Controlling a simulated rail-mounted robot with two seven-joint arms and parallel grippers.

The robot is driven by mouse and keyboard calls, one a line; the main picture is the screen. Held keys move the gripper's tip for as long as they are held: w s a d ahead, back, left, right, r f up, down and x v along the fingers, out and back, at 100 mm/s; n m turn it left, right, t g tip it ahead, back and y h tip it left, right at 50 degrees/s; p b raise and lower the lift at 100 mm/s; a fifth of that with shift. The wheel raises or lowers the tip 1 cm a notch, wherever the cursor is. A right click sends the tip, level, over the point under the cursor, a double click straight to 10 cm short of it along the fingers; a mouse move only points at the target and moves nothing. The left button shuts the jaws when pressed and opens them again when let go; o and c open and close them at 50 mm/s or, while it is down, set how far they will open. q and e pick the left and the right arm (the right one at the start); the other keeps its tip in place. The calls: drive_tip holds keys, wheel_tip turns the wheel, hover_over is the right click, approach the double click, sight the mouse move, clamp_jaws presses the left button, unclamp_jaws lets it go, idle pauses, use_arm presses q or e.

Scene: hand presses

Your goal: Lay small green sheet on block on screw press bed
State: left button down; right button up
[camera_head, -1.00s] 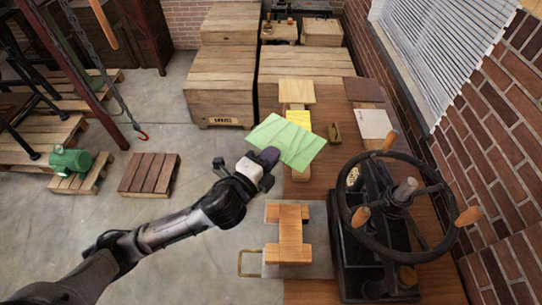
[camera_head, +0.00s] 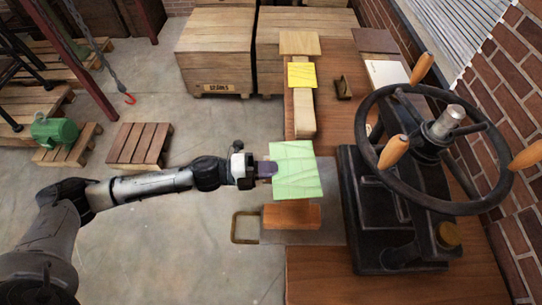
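The small green sheet (camera_head: 297,171) is held flat at its left edge by my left gripper (camera_head: 265,170), which is shut on it. In the picture the sheet covers most of the wooden block (camera_head: 292,216); only the block's near end shows. I cannot tell whether the sheet touches the block. The block sits on a grey plate (camera_head: 333,231) with a handle loop, left of the black screw press (camera_head: 385,195) with its large handwheel. My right gripper is not in view.
A yellow sheet (camera_head: 301,75) lies on a wooden block behind the green sheet. A small dark object (camera_head: 343,88) and a white-topped board (camera_head: 386,73) lie farther back on the wooden table (camera_head: 330,270). The handwheel (camera_head: 450,207) overhangs the right side. Large crates (camera_head: 217,55) stand behind.

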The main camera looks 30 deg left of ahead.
use_arm(q)
wheel_tip(320, 180, down, 7)
drive_tip(key=s+m+g+b, duration=0.1)
drive_tip(key=b, duration=0.5)
drive_tip(key=shift+s+d+r+h, duration=0.15)
drive_tip(key=shift+d+h, duration=0.15)
drive_tip(key=shift+h, duration=0.1)
idle(0.8)
idle(0.4)
idle(0.4)
drive_tip(key=shift+p, duration=0.4)
idle(0.4)
drive_tip(key=c, duration=1.1)
unclamp_jaws()
drive_tip(key=shift+a, duration=0.1)
